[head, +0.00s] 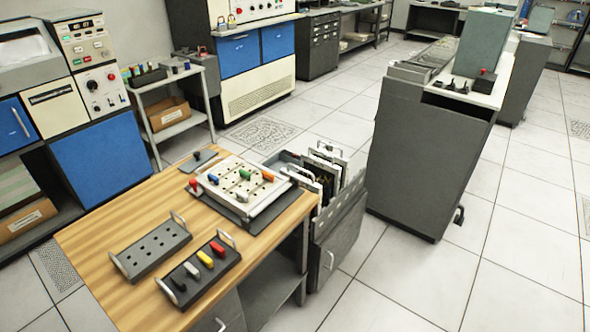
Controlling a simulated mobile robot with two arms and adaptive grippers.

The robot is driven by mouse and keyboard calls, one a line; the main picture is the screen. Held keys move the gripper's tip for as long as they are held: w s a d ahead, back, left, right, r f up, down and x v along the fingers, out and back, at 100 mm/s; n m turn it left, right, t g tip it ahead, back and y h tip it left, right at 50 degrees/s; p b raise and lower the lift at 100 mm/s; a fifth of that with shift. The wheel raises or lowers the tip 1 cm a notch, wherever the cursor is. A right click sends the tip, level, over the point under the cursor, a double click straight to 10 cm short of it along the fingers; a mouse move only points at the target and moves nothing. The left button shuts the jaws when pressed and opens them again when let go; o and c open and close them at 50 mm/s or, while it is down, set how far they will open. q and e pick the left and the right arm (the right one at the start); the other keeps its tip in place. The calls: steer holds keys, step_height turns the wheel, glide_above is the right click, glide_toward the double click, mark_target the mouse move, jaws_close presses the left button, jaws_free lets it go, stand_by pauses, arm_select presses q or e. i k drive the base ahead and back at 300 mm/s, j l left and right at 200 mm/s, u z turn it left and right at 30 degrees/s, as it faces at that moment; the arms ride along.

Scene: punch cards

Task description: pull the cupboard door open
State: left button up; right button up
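No gripper or arm of mine shows in the head view. Several closed fronts could be a cupboard door, and I cannot tell which one is meant. A blue door (17,124) with a pale upright handle is at the left edge. Two blue doors (239,56) (278,42) sit side by side in a cream cabinet at the back. The wooden desk (135,215) has a grey front (228,312) with a handle at the bottom edge, mostly cut off. All look shut.
On the desk are a white plugboard (232,175), a grey rack with holes (147,246) and a dark rack with coloured plugs (202,272). A tall grey machine (420,150) stands to the right. A small trolley (178,128) stands behind the desk. Tiled floor (510,240) is clear at right.

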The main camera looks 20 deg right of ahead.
mark_target(333, 250)
steer(key=i+l, duration=0.15)
steer(key=l, duration=0.25)
steer(key=i+l, duration=0.1)
steer(key=l, duration=0.35)
steer(key=i+l+z, duration=0.1)
steer(key=l, duration=0.3)
